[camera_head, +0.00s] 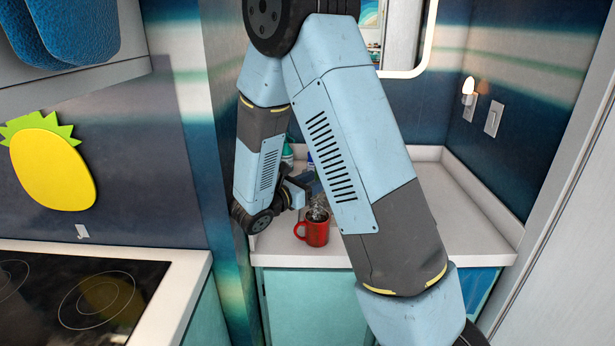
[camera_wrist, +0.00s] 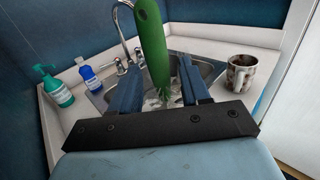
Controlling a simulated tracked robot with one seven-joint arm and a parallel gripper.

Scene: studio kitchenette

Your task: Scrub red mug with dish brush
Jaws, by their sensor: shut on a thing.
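The red mug (camera_head: 314,233) stands upright near the front edge of the counter, its handle to the left; dark and pale patches show inside it. My gripper (camera_head: 308,186) is behind and above the mug, partly hidden by my arm. In the wrist view my gripper (camera_wrist: 160,75) is shut on the green dish brush (camera_wrist: 150,35), with its frayed end low between the fingers over the sink. A mug (camera_wrist: 238,78) with brownish and pale patches stands right of the sink in that view; I cannot tell if it is the red one. The brush is apart from it.
A metal sink (camera_wrist: 205,70) with a tap (camera_wrist: 118,25) lies beyond my gripper. A green soap bottle (camera_wrist: 54,88) and a blue bottle (camera_wrist: 90,76) stand left of it. A wall bounds the counter (camera_head: 455,215), whose right part is clear. A stovetop (camera_head: 70,295) is at left.

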